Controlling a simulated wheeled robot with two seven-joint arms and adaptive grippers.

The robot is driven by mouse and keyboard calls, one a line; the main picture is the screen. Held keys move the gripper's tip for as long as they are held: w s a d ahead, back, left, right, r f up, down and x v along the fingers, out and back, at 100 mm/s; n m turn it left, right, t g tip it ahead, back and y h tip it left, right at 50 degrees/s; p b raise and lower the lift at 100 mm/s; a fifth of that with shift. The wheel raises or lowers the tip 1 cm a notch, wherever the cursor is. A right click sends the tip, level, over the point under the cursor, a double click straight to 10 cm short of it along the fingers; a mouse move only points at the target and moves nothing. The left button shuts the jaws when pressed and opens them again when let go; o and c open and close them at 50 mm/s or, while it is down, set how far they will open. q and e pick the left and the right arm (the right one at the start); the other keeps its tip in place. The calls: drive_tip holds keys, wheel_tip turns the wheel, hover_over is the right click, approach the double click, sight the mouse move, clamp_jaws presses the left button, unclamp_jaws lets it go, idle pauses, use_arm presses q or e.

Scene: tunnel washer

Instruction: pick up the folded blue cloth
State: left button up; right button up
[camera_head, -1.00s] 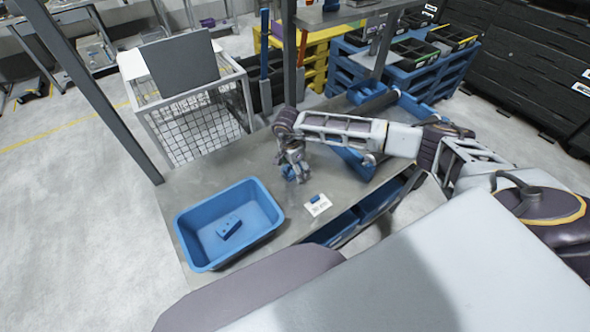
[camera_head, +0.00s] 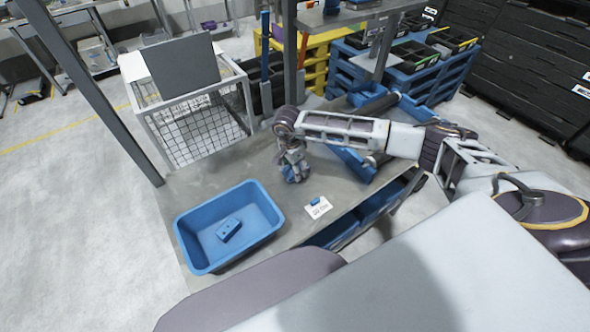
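My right arm comes in from the right, and my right gripper (camera_head: 294,170) points down at the metal table. A small blue thing (camera_head: 299,177), which may be the folded blue cloth, shows at its fingertips, partly hidden by them. I cannot tell whether the fingers are closed on it. Another small blue item (camera_head: 229,230) lies inside the blue tub (camera_head: 188,226) on the table's left part; it looks like a block with dark spots. My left gripper is not in view.
A white card (camera_head: 319,210) with a small blue piece (camera_head: 315,201) lies right of the tub. A wire cage (camera_head: 205,125) stands behind the table at left. A grey post (camera_head: 95,95) rises at the table's left corner. Blue bins (camera_head: 372,205) sit along the right edge.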

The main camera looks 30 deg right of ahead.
wheel_tip(320, 180, up, 9)
drive_tip(key=shift+f+b, duration=0.1)
drive_tip(key=shift+b, duration=0.3)
idle(0.4)
drive_tip(key=o, duration=0.4)
drive_tip(key=c, duration=0.3)
